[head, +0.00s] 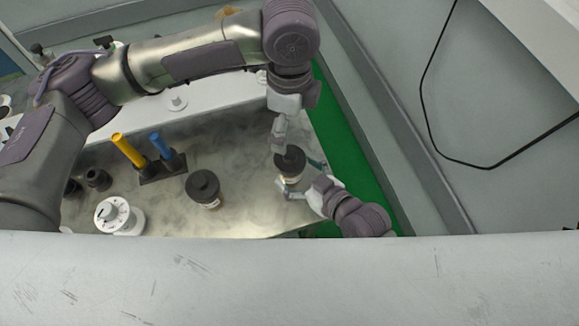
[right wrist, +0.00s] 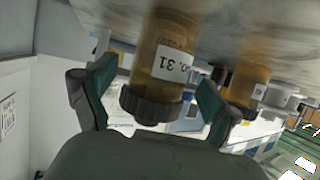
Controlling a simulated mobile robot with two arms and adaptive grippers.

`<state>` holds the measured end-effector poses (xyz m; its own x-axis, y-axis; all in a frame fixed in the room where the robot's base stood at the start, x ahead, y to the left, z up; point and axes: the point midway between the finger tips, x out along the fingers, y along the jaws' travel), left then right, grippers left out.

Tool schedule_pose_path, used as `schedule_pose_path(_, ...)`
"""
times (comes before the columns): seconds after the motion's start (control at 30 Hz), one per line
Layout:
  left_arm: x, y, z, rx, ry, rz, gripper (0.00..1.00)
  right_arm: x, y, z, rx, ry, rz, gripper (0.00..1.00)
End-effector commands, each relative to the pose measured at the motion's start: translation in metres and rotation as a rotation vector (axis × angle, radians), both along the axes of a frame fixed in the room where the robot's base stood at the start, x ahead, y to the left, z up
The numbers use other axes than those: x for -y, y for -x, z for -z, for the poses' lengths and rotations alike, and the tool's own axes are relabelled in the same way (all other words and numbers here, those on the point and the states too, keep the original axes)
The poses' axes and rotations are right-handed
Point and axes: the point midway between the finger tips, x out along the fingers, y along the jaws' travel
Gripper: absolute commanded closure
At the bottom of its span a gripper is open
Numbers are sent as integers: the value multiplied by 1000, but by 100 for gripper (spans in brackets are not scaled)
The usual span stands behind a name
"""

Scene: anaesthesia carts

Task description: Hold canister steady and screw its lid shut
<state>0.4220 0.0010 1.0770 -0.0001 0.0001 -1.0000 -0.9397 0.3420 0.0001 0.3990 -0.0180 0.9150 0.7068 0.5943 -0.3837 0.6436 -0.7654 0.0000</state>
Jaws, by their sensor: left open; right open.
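An amber canister (head: 291,179) with a pale label stands near the right end of the bench, its dark lid (head: 290,158) on top. In the right wrist view, which is upside down, the canister (right wrist: 163,50) and its ridged lid (right wrist: 151,104) show large. My right gripper (head: 300,179) is open, with one finger on each side of the canister; gaps show beside it in the right wrist view (right wrist: 144,92). My left gripper (head: 281,141) is open, pointing down just above the lid. Contact there and the lid's tightness cannot be told.
A second dark-lidded canister (head: 203,188) stands to the left. A holder with yellow (head: 129,150) and blue (head: 161,146) handles, a white dial timer (head: 119,215) and dark jars (head: 98,179) are further left. The bench (head: 247,215) is clear between the canisters.

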Motion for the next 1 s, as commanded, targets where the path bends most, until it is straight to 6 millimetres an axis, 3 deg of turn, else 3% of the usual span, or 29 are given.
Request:
schedule_pose_path(0.2,0,0,0,0,0,0,0,30,36,-17,-2,4,-2,10)
schedule_pose_path(0.4,0,0,0,0,0,0,0,48,57,-29,-2,2,0,10)
schedule_pose_path(1.0,0,0,0,0,0,0,0,53,63,-34,0,0,1,10)
